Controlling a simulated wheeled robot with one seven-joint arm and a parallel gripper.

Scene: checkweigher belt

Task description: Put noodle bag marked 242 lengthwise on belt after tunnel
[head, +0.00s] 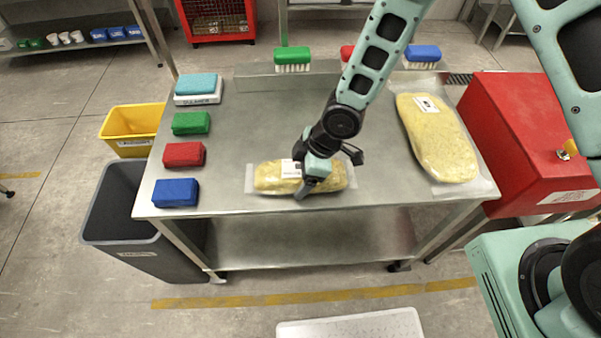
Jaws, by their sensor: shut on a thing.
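A small bag with yellowish contents (270,178) lies flat near the front edge of the steel table, its long side running left to right. It has a white label whose marking is too small to read. My gripper (307,185) comes down over the bag's middle and is shut on it, hiding part of it. A larger yellowish bag (440,145), also with a white label, lies at the table's right side, its long side running roughly front to back. I cannot read 242 on either bag. No belt or tunnel can be clearly made out.
The steel table (245,125) has free room in its middle. Sponges or blocks stand along its left edge, brushes (292,60) along its back. A red box (515,135) adjoins the right. A yellow bin (130,125) and a grey bin (115,210) stand left.

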